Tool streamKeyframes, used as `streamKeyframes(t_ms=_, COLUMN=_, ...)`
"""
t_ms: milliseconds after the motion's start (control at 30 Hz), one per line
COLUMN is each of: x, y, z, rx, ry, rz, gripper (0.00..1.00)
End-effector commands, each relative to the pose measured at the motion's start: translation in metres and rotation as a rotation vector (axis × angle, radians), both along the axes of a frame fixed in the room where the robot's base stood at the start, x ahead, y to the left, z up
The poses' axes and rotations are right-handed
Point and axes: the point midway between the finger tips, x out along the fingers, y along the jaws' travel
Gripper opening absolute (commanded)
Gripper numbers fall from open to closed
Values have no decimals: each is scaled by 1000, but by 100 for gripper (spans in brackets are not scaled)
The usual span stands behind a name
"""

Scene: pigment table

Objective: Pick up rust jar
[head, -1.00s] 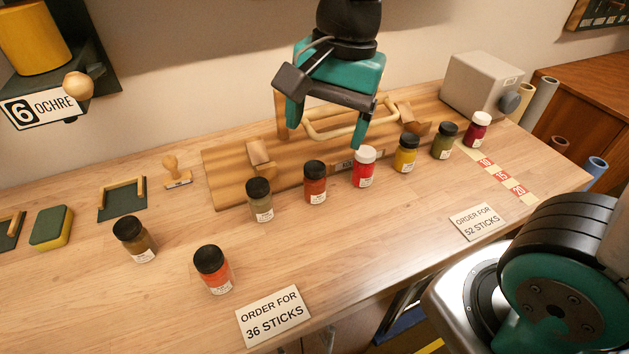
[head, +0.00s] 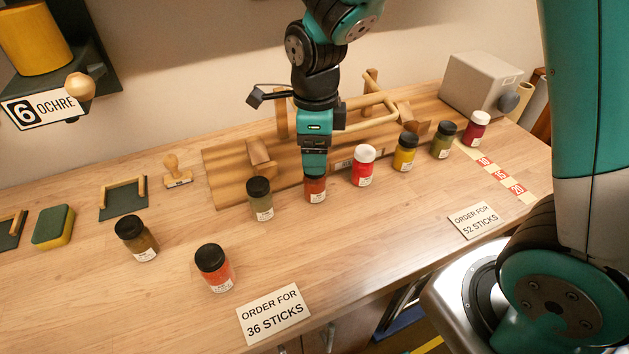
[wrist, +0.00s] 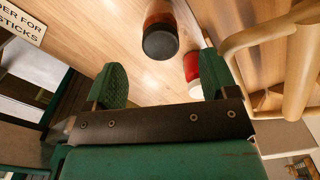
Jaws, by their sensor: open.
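The rust jar (head: 316,190) stands upright in the row of jars, a reddish-brown jar with a white label. My gripper (head: 314,168) is right at its top in the head view and hides its lid. In the wrist view the rust jar (wrist: 160,15) shows its black lid, ahead of and between my two open fingers (wrist: 160,75). Nothing is held.
A red jar (head: 363,170) with a white lid stands close to the right; in the wrist view it is near my right finger. An olive-grey jar (head: 262,205) stands to the left. A wooden rack (head: 230,180) lies behind.

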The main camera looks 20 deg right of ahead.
Motion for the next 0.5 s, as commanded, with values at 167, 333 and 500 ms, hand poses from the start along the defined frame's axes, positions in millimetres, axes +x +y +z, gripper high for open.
streamKeyframes(t_ms=167, x=0, y=0, z=-21, rx=0, ry=2, rz=1, gripper=79)
streamKeyframes(t_ms=333, x=0, y=0, z=-33, rx=0, ry=4, rz=1, gripper=79)
streamKeyframes(t_ms=500, x=1, y=2, z=-59, rx=-1, ry=5, rz=1, gripper=79)
